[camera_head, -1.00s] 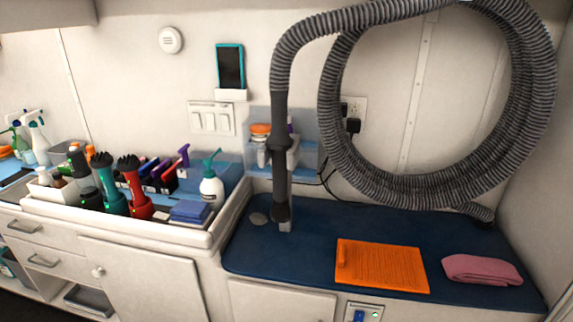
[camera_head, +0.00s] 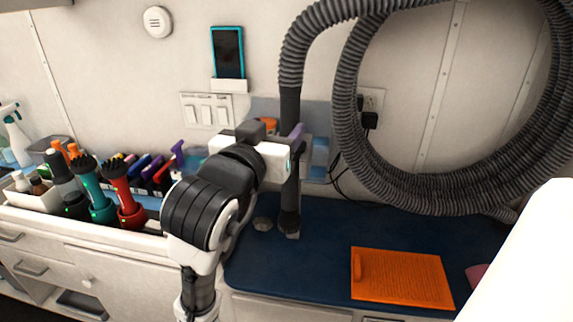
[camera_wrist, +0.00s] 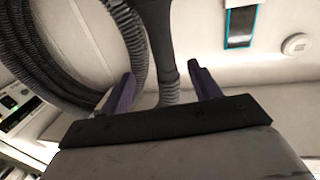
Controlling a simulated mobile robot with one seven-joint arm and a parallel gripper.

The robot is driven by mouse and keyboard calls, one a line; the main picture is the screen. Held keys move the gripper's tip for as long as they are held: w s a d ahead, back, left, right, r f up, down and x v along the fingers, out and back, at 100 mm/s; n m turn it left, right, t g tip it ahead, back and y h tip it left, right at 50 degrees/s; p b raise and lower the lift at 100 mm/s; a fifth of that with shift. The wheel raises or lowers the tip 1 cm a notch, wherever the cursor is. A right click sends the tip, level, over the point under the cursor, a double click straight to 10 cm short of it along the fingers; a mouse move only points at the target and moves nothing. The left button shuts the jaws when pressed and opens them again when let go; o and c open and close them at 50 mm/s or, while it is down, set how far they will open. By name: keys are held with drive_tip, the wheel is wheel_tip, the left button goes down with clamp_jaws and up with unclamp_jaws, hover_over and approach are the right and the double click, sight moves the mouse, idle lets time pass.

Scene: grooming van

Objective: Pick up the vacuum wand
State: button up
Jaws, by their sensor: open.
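The vacuum wand (camera_head: 290,195) is a dark upright tube standing on the blue counter, with the ribbed hose joined at its top. It also shows in the wrist view (camera_wrist: 157,25) as a dark tube running into a ribbed section. My gripper (camera_wrist: 163,85) is open, with one purple finger on each side of the wand's line in the wrist view. Whether the wand is fully between the fingers in depth, or touched, I cannot tell. In the head view my gripper (camera_head: 297,134) is at the wand's upper half, and my wrist hides part of the area to its left.
The grey hose (camera_head: 340,130) hangs in big coils on the wall to the right. Clippers and bottles, including a red one (camera_head: 125,203), crowd the tray at left. A phone-like device (camera_head: 228,52) is on the wall.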

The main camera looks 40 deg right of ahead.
sight(289, 114)
drive_tip(key=p+x, duration=0.1)
drive_tip(key=x, duration=0.5)
drive_tip(key=shift+w+f+p+x, duration=0.1)
drive_tip(key=shift+p+x, duration=0.3)
drive_tip(key=shift+x, duration=1.05)
drive_tip(key=shift+w+f+p+x, duration=0.1)
drive_tip(key=shift+p+x, duration=0.3)
drive_tip(key=shift+x, duration=1.05)
drive_tip(key=shift+a, duration=0.15)
drive_tip(key=c, duration=1.2)
